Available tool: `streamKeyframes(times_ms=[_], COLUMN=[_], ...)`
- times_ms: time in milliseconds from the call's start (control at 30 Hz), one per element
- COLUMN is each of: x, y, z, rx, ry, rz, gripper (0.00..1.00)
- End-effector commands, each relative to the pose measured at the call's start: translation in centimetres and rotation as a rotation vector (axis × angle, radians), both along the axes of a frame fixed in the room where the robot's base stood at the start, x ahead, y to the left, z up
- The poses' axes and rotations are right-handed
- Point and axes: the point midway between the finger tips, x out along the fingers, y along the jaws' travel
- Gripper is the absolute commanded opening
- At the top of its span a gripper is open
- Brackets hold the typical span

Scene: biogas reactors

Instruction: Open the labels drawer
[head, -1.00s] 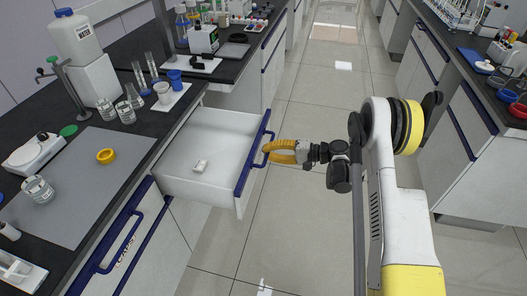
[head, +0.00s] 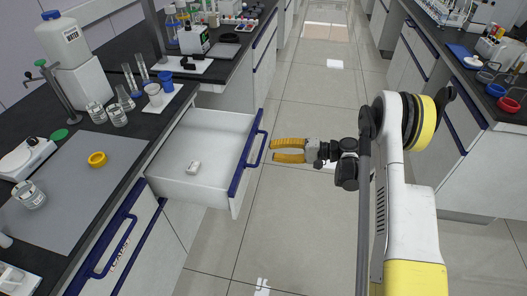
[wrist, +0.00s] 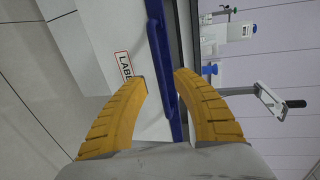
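The labels drawer (head: 208,132) is white and stands pulled well out of the left bench. A small white item (head: 193,167) lies inside it. Its blue handle (head: 247,158) runs along the front; in the wrist view the handle (wrist: 160,50) shows beyond and between my fingertips, beside a partly visible label reading "LABE" (wrist: 124,65). My gripper (head: 273,151) has yellow fingers, spread apart and empty, just right of the handle with a small gap in the head view. The spread fingers (wrist: 161,77) also show in the wrist view.
A closed front with a blue handle (head: 113,246) lies nearer on the left bench. Glassware (head: 117,115), a yellow ring (head: 97,159) and a water container (head: 62,40) stand on the worktop. The aisle floor (head: 300,215) is clear.

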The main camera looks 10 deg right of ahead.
Motion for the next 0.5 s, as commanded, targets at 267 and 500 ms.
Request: streamKeyframes(times_ms=[267,500], x=[-1.7,-2.2], y=[-4.9,-6.0], z=[1.1,1.3], rx=[0.0,0.0], ry=[-0.001,-0.001], rz=[-0.001,0.001], gripper=[0.34,0.34])
